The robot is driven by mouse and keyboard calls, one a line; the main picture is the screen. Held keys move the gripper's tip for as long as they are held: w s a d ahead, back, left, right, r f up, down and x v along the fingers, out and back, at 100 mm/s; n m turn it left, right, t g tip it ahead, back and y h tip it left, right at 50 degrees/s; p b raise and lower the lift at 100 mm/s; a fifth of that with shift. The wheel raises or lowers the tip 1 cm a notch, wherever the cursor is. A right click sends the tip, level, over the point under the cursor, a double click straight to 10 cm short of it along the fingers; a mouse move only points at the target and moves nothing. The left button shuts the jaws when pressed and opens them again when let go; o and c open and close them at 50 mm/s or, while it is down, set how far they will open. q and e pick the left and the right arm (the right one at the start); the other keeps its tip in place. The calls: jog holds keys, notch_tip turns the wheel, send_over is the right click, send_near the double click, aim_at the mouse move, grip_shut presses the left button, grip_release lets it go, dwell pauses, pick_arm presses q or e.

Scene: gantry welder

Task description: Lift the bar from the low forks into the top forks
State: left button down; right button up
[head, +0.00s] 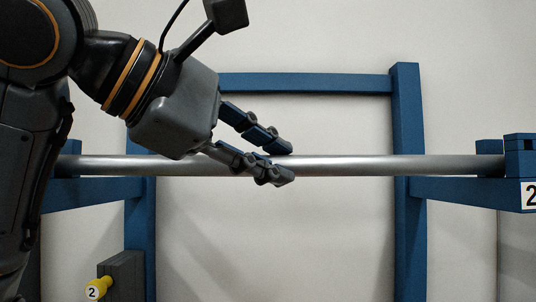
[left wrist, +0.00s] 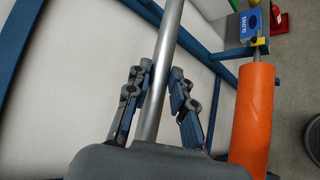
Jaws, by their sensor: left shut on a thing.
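The bar (head: 350,165) is a long grey metal tube, level across the head view. Its right end lies between the prongs of a blue fork (head: 465,192) marked 2, on or just above the fork's arm; I cannot tell which. Its left end is at another blue fork (head: 95,192), partly hidden by my arm. My right gripper is not in view.
A blue frame post (head: 407,130) and crossbar (head: 305,84) stand behind the bar. A yellow knob (head: 97,288) marked 2 sits at a dark block (head: 124,272), lower left. The left wrist view shows an orange cylinder (left wrist: 251,115) and a blue GLOVES box (left wrist: 248,25).

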pick_arm(q)
jog(key=shift+f, duration=0.1)
dwell(0.4)
jog(key=c, duration=1.1)
grip_release()
jog(key=shift+o, duration=0.2)
jog(key=shift+s, duration=0.1)
jog(key=shift+s+a, duration=0.1)
jog(key=shift+a, duration=0.15)
jog(key=v, duration=1.1)
jog(key=shift+s, duration=0.25)
jog(key=shift+a, duration=0.1)
